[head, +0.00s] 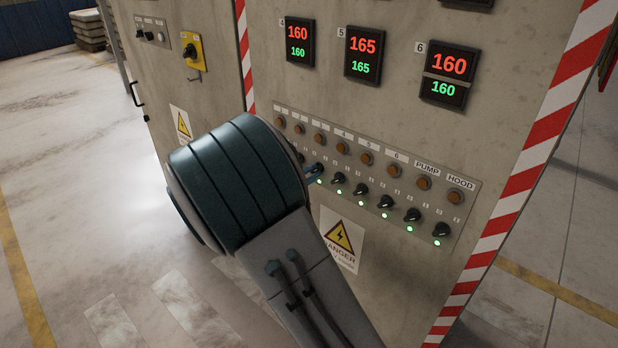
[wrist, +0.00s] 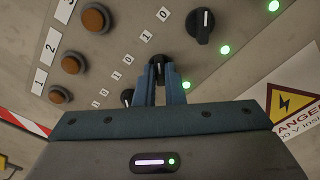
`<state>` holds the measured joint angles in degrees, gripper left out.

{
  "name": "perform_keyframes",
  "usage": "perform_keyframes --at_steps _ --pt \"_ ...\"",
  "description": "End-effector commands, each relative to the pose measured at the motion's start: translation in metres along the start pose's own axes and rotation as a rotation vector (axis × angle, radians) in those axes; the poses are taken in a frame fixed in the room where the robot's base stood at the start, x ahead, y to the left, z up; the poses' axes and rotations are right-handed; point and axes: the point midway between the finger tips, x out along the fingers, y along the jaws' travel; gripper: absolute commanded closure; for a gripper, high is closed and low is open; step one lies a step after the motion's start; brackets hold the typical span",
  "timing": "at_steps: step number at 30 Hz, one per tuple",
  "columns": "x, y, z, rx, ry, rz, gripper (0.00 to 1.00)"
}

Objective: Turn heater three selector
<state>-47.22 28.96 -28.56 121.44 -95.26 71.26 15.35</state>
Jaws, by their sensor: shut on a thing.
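The heater three selector is a small black rotary knob in the row under the numbered labels. In the wrist view the knob (wrist: 156,62) sits between the blue fingers of my gripper (wrist: 163,82), which is shut on it. A lit green lamp (wrist: 186,85) shows close beside it. In the head view my blue fingertips (head: 315,169) reach the third knob place on the panel (head: 465,205), with a green lamp (head: 319,181) lit below. My wrist hides much of the left end of the row. The knob's exact angle is hard to read.
Neighbouring black knobs stand close on both sides, one (wrist: 198,25) towards the upper right and one (wrist: 127,97) at lower left. Amber round lamps (head: 341,148) run above the knobs. Displays four to six (head: 365,54) are lit above. A danger sign (head: 340,239) is below.

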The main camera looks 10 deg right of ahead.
Motion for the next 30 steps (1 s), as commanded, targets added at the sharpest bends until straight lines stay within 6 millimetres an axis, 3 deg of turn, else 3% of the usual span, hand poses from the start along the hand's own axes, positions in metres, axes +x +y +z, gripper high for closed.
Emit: perform_keyframes --at_steps 12,15,25,30 --pt "0.0 0.0 -0.001 0.008 0.003 -0.001 1.0" --pt "0.0 0.0 -0.001 0.008 0.002 -0.001 0.69" --pt "-0.002 0.0 0.0 0.008 0.002 -0.001 0.69" --pt "-0.023 0.001 -0.001 0.008 0.005 0.001 0.69"
